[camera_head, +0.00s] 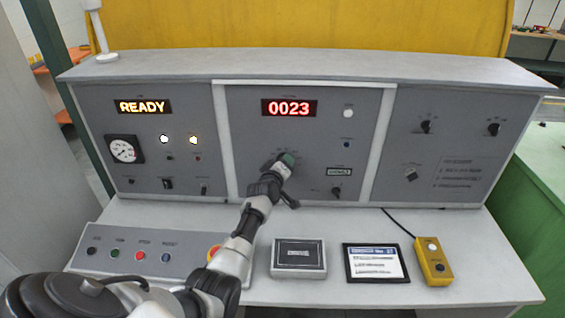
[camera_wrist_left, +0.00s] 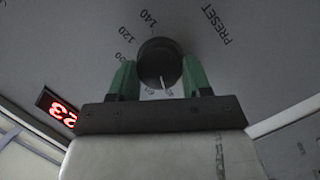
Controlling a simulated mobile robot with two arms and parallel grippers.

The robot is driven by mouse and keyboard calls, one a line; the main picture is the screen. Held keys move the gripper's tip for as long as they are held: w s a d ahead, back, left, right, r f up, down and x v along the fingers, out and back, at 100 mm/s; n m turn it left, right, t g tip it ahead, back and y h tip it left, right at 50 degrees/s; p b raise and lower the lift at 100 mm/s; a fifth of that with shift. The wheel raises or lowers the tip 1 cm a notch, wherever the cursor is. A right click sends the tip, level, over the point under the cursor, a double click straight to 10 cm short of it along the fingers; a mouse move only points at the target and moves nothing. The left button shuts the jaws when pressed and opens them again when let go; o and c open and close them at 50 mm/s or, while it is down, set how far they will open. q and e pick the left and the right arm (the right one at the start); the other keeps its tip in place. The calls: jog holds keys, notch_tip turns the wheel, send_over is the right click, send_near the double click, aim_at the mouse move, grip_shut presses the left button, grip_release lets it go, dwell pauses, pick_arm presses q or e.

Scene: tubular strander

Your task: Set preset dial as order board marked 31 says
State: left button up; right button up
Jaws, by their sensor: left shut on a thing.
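The dark round preset dial (camera_wrist_left: 158,58) sits on the grey panel, with PRESET printed beside it. The numbers 120 and 140 are readable at its upper left in the left wrist view; lower ones are partly hidden. A light pointer line on the dial points down in that view. My left gripper (camera_wrist_left: 160,76) is shut on the dial, one green finger on each side. In the head view my left gripper (camera_head: 287,161) covers the dial. A black-framed order board (camera_head: 375,263) lies on the desk; its writing is too small to read. My right gripper is not in view.
A red display (camera_head: 289,108) reads 0023 and an amber one (camera_head: 142,106) reads READY. A dark-topped box (camera_head: 298,258) and a yellow pendant (camera_head: 433,262) flank the board. A button panel (camera_head: 140,254) is at left. Small knobs are on the panel's right section.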

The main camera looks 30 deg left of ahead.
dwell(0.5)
pick_arm(q)
jog(key=o, duration=0.9)
jog(key=v, duration=1)
jog(key=shift+s+d+b, duration=0.15)
jog(key=shift+s+b, duration=0.15)
jog(key=shift+s, duration=0.1)
